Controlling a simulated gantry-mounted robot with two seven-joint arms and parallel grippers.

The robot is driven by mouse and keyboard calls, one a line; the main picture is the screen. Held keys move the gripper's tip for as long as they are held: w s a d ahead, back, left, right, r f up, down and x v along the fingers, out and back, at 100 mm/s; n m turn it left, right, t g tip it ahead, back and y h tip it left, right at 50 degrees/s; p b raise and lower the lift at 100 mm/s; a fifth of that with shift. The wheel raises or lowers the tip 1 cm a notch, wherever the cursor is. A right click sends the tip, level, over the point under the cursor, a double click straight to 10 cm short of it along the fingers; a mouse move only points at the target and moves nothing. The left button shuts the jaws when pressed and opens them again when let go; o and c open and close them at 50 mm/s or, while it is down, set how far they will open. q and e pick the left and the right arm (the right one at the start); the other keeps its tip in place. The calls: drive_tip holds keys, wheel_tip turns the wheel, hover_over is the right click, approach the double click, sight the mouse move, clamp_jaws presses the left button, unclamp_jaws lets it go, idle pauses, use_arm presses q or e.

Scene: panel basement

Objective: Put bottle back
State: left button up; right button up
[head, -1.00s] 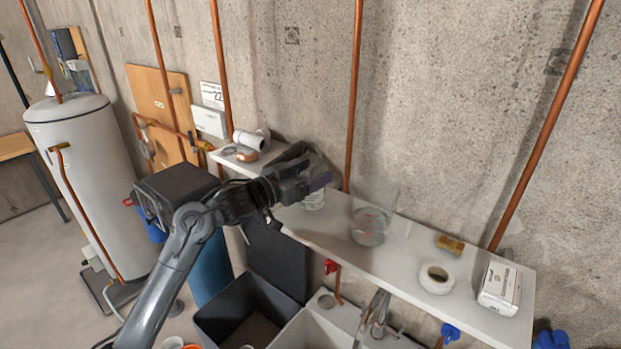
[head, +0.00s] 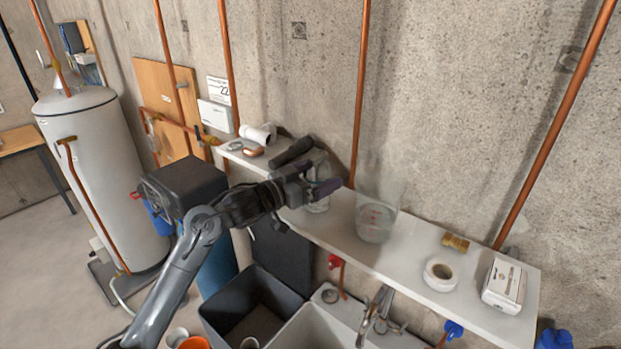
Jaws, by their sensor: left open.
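A clear, see-through bottle (head: 319,206) stands upright on the white wall shelf (head: 412,254). My left gripper (head: 317,178) is open and overlaps the bottle's upper part, which is partly hidden. I cannot tell whether the bottle is between the fingers or just behind them, or whether they touch it. My right gripper is not in view.
A clear beaker with red marks (head: 375,221) stands right of the bottle. A black cylindrical thing (head: 291,151) lies behind my gripper. A tape roll (head: 440,274), brass fitting (head: 455,242) and white box (head: 504,285) are farther right. A sink faucet (head: 374,312) is below.

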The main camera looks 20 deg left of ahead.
use_arm(q)
drive_tip(key=shift+s+a, duration=0.1)
drive_tip(key=b+v, duration=0.3)
drive_tip(key=v, duration=0.8)
drive_tip(key=shift+s+a, duration=0.2)
drive_tip(key=shift+s, duration=0.15)
drive_tip(key=shift+r, duration=0.15)
